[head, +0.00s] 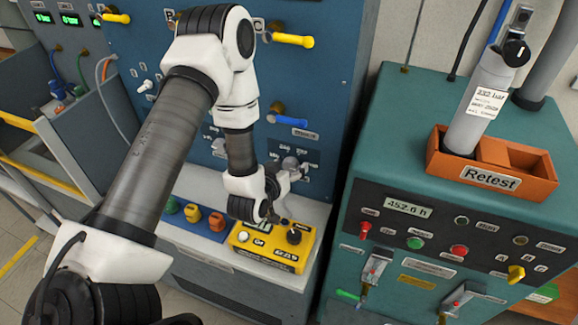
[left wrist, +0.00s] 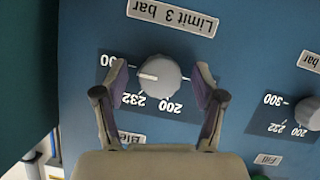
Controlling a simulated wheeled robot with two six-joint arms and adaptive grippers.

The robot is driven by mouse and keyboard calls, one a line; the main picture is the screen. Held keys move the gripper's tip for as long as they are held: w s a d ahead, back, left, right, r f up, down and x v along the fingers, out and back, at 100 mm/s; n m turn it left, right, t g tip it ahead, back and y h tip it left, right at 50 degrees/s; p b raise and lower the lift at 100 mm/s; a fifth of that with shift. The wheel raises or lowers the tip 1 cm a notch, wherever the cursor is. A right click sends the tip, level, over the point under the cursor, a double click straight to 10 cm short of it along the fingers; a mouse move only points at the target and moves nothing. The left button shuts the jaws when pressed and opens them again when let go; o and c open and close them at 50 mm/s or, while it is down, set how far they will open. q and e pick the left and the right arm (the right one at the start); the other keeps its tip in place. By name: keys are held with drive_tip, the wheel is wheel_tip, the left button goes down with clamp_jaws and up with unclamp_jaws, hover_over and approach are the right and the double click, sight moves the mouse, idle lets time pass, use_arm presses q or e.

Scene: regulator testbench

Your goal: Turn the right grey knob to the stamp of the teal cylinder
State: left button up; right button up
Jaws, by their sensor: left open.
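The right grey knob (left wrist: 159,74) sits between the fingers of my open left gripper (left wrist: 160,82), with a gap on each side. Its white mark points left in the left wrist view, between the cut-off "00" stamp and "232"; "200" is beyond. In the head view the same knob (head: 290,163) is partly hidden by my left gripper (head: 284,176). A pale grey cylinder (head: 472,112) with a white label, seemingly "232 bar", stands tilted in the orange Retest tray (head: 490,178). I see no cylinder that is clearly teal. My right gripper is not in view.
The other grey knob (left wrist: 308,112) is at the right in the left wrist view. Below the panel in the head view, a yellow box (head: 268,254) with a black knob stands on the ledge. A blue lever (head: 288,120) sticks out above. A teal machine (head: 385,150) stands right.

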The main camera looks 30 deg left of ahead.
use_arm(q)
drive_tip(key=shift+s, duration=0.2)
drive_tip(key=shift+r, duration=0.1)
drive_tip(key=shift+c, duration=1)
drive_tip(key=c, duration=0.9)
drive_tip(key=shift+c, duration=0.2)
drive_tip(key=n+h+b, duration=0.1)
drive_tip(key=n+b, duration=0.1)
drive_tip(key=n+t+h+b, duration=0.1)
drive_tip(key=b, duration=0.1)
drive_tip(key=shift+a+f+n, duration=0.15)
drive_tip(key=shift+f+n, duration=0.15)
drive_tip(key=shift+n, duration=0.1)
drive_tip(key=n+t+h+b, duration=0.1)
drive_tip(key=n+b, duration=0.2)
drive_tip(key=b, duration=0.1)
drive_tip(key=shift+h+b, duration=0.35)
drive_tip(key=shift+h, duration=0.05)
drive_tip(key=shift+r+n+t+h+b, duration=0.15)
drive_tip(key=shift+n+t+h+b, duration=0.3)
drive_tip(key=shift+n+b, duration=0.55)
